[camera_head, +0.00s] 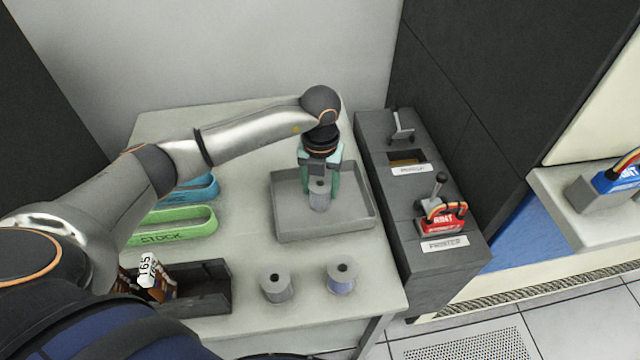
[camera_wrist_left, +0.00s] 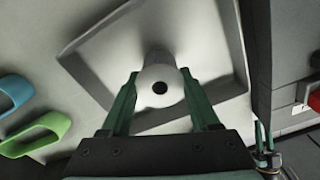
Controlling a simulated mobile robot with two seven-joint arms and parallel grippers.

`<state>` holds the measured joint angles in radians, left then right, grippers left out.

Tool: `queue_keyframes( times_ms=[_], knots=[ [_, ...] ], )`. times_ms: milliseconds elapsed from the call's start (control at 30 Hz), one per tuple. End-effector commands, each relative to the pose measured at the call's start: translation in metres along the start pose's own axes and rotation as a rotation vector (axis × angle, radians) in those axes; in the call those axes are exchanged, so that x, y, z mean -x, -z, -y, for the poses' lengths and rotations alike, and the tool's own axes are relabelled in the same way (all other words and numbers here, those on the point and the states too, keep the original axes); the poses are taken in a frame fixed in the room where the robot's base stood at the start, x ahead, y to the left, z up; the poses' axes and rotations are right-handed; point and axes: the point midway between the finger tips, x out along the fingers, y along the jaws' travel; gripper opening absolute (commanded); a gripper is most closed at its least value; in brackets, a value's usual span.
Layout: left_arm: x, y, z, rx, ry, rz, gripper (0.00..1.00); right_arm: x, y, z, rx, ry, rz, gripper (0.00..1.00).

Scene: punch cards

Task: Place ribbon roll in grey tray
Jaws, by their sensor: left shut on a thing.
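The ribbon roll (camera_head: 319,196) is a grey spool with a dark centre hole. My left gripper (camera_head: 320,188) is shut on it, one green finger on each side. The roll is over the grey tray (camera_head: 291,228), inside its rim as seen from the head. In the left wrist view the roll (camera_wrist_left: 159,88) sits between the fingers (camera_wrist_left: 160,100), with the tray's rim (camera_wrist_left: 92,45) around it. I cannot tell whether the roll touches the tray floor.
Two more spools (camera_head: 276,284) (camera_head: 342,278) stand in front of the tray. Green (camera_head: 178,228) and blue (camera_head: 200,187) holders and a dark box (camera_head: 205,288) lie to the left. A dark cabinet with levers (camera_head: 440,262) stands close to the tray's right.

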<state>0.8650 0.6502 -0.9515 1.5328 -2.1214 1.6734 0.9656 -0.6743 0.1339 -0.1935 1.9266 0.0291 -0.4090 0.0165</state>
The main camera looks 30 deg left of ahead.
Motion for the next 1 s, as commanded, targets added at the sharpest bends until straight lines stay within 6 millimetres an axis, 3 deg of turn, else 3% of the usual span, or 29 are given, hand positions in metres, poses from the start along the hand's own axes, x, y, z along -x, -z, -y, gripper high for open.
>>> queue_keyframes(
  times_ms=[133,167,400,767,1000],
  knots=[
    [-0.003,0.000,0.000,0.001,0.000,0.001,0.00,-0.002,-0.002,0.000,0.000,0.000,-0.001,0.30],
    [-0.004,0.000,0.000,0.001,0.000,0.000,0.63,-0.002,-0.001,0.000,0.000,0.000,-0.001,0.30],
    [-0.002,0.000,-0.001,0.001,0.000,0.000,0.90,-0.002,0.000,0.000,0.000,0.000,0.001,0.30],
    [0.004,-0.001,0.000,0.001,0.000,0.001,0.92,0.000,0.002,0.000,0.000,0.000,-0.001,0.30],
    [0.047,-0.002,0.000,0.001,0.002,0.006,0.92,-0.001,0.002,0.000,-0.001,-0.001,-0.003,0.30]
  ],
)
